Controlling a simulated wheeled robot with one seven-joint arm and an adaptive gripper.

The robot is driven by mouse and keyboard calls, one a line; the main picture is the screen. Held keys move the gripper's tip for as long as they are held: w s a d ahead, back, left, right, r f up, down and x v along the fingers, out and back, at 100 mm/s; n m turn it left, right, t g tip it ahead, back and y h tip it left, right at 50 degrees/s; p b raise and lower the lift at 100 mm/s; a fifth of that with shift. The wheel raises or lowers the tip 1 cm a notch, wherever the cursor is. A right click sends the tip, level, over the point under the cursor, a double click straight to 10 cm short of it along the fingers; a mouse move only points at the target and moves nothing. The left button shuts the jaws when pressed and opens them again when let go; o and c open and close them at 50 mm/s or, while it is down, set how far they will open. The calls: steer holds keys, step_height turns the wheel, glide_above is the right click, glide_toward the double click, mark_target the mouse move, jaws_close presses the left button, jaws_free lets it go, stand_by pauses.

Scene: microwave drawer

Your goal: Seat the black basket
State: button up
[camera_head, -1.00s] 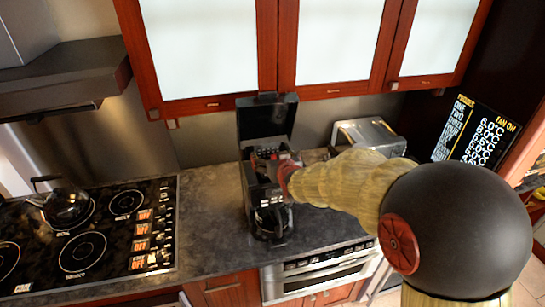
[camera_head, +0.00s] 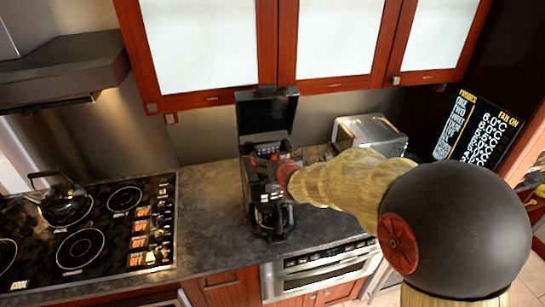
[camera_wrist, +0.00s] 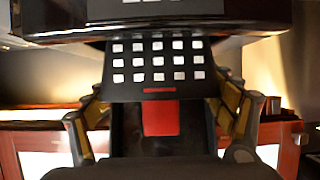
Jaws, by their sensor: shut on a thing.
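The black coffee maker (camera_head: 249,192) stands on the counter with its lid (camera_head: 267,114) raised and its glass carafe (camera_head: 272,216) in its lower part. My gripper (camera_head: 274,166) is at the upper part of the machine, below the raised lid. In the wrist view its two fingers (camera_wrist: 162,112) stand on either side of a dark piece (camera_wrist: 194,138), which I take to be the black basket. The basket is hard to tell from the machine's black body, and my gripper and arm hide most of it in the head view. I cannot tell how deep it sits.
A stovetop (camera_head: 105,226) with a kettle (camera_head: 64,199) is at the left. A silver toaster (camera_head: 369,134) stands behind my arm at the right. Wooden cabinets (camera_head: 335,88) hang above the raised lid. The counter (camera_head: 207,214) left of the machine is clear.

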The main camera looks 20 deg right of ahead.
steer(key=shift+f+b, duration=0.75)
steer(key=shift+f, duration=0.1)
steer(key=o, duration=1.2)
steer(key=shift+c, duration=0.2)
steer(key=shift+f, duration=0.1)
steer(key=shift+s, duration=0.1)
steer(key=v, duration=1.2)
